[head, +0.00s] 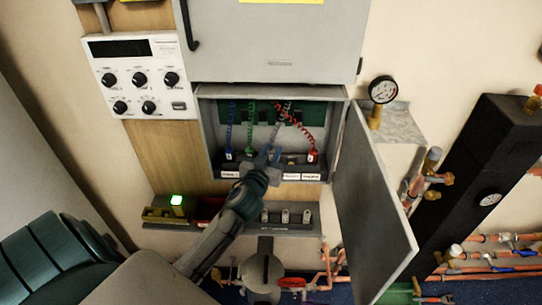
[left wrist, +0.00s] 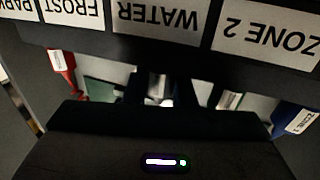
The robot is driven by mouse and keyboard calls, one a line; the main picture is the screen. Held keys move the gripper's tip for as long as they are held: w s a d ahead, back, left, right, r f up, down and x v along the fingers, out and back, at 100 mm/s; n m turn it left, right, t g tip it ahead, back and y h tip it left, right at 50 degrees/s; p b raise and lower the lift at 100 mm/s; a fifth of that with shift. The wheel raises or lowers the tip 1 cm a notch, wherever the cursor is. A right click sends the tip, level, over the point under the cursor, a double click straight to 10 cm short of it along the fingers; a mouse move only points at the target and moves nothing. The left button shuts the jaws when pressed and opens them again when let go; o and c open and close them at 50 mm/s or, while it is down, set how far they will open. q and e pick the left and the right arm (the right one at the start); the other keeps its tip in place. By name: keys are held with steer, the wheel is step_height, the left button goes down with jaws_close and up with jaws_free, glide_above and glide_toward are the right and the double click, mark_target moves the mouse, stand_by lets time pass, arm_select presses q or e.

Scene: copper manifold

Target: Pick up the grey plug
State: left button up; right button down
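The grey plug (left wrist: 158,86) with a white tag shows in the left wrist view between the two dark fingers of my left gripper (left wrist: 158,98). In the head view my left gripper (head: 268,157) reaches into the grey cabinet and hides most of the grey plug. The gripper looks open, with a finger on each side of the plug; I cannot tell if either touches it. A red plug (head: 312,156) stands to the right, and a blue plug (head: 229,154) to the left. A green plug (left wrist: 228,99) shows beside the gripper in the left wrist view. My right gripper is out of view.
The cabinet (head: 207,130) has a labelled front ledge (head: 262,176) close to my gripper. Its open door (head: 375,200) stands to the right. Coloured cords hang behind the plugs.

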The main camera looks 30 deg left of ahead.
arm_select(q)
steer(key=shift+r, duration=0.1)
step_height(320, 180, up, 3)
steer(key=shift+r+b, duration=0.2)
steer(key=shift+b, duration=0.5)
steer(key=s+d+r+b, duration=0.1)
steer(key=s+d+b, duration=0.3)
steer(key=s+d, duration=0.5)
steer(key=shift+s+r, duration=0.2)
steer(key=shift+s, duration=1.8)
steer(key=shift+d, duration=0.1)
